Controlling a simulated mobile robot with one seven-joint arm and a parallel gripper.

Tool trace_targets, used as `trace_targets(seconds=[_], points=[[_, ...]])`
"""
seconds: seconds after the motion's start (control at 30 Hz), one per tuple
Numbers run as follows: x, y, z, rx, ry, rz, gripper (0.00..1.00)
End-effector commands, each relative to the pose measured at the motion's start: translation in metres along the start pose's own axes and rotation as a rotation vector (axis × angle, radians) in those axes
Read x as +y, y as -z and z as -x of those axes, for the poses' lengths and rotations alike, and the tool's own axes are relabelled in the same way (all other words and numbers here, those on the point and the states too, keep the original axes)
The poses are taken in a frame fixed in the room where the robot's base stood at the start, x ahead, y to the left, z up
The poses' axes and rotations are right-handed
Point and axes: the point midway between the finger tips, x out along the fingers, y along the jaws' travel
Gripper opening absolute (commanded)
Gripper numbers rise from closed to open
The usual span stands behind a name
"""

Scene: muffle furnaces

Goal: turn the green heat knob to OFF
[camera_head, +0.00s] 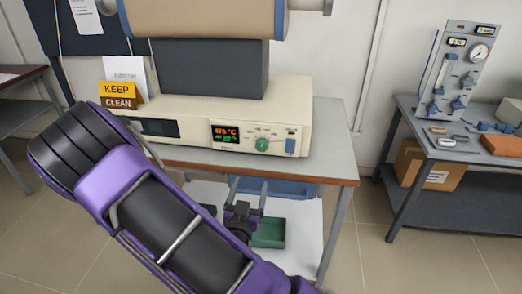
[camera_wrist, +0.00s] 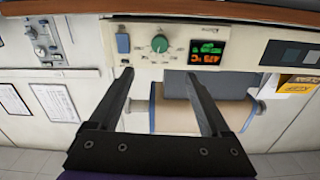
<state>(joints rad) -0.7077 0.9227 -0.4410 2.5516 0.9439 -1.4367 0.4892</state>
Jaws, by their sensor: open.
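The green heat knob (camera_head: 262,144) is on the front panel of the cream furnace controller (camera_head: 300,112), right of the lit temperature display (camera_head: 225,133). In the wrist view the knob (camera_wrist: 159,43) shows above the gap between my fingertips. Its pointer direction is too small to read surely. My gripper (camera_head: 248,188) is in front of and below the panel in the head view. In the wrist view my gripper (camera_wrist: 159,73) is open and empty, its two dark fingers spread on either side of the knob's line, apart from it.
A blue switch (camera_head: 290,146) sits right of the knob. A yellow KEEP CLEAN sign (camera_head: 119,92) stands at the controller's left. The table edge (camera_head: 325,176) runs below the panel. A green tray (camera_head: 268,232) is lower down. A side table (camera_head: 440,150) with instruments stands right.

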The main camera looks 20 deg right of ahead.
Motion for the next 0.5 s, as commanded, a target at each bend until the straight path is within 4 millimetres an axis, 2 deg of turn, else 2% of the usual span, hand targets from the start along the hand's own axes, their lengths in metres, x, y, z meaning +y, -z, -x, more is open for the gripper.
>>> trace_targets(seconds=[0.13, 0.5], points=[[0.0, -0.006, -0.014, 0.003, -0.002, -0.006, 0.81], [0.0, -0.007, -0.044, 0.003, -0.002, -0.007, 0.81]])
